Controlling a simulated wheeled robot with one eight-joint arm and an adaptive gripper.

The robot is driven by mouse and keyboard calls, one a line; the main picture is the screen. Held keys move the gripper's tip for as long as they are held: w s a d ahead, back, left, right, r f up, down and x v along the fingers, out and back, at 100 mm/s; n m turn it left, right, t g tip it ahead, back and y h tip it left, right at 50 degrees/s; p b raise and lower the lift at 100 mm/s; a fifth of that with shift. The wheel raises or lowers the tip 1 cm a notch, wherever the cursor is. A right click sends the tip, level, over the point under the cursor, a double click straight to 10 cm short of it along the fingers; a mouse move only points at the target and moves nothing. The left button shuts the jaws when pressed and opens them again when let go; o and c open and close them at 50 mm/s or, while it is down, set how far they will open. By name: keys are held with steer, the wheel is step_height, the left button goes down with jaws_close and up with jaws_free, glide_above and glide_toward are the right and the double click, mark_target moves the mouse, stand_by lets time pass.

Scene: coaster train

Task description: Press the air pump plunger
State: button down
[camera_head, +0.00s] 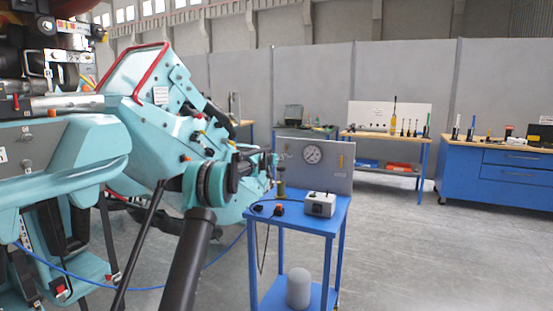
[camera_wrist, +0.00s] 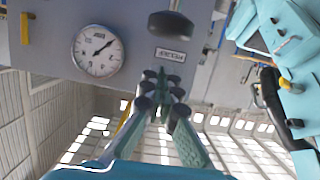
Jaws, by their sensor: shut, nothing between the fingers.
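The air pump (camera_head: 281,186) stands on the blue cart, a small olive-brown upright cylinder with a dark top. In the wrist view, which looks upside down, a dark rounded plunger knob (camera_wrist: 170,25) shows near the upper edge. My gripper (camera_wrist: 161,76) is shut and empty, its fingertips pointing towards the panel. The knob lies just beyond the fingertips in the picture, with a visible gap between them. In the head view my gripper (camera_head: 271,161) is close above the pump, small and partly lost against my dark wrist.
A pressure gauge (camera_head: 312,154) sits on the grey panel (camera_head: 340,176) behind the pump; the gauge also shows in the wrist view (camera_wrist: 98,50). A grey box (camera_head: 320,204) stands on the cart (camera_head: 333,221). A turquoise coaster train (camera_head: 150,125) is close at left. The floor at right is free.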

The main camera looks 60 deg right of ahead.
mark_target(281, 169)
steer(key=shift+f, duration=1.4)
steer(key=shift+f, duration=0.1)
steer(key=shift+a+f, duration=0.1)
steer(key=shift+f, duration=2.65)
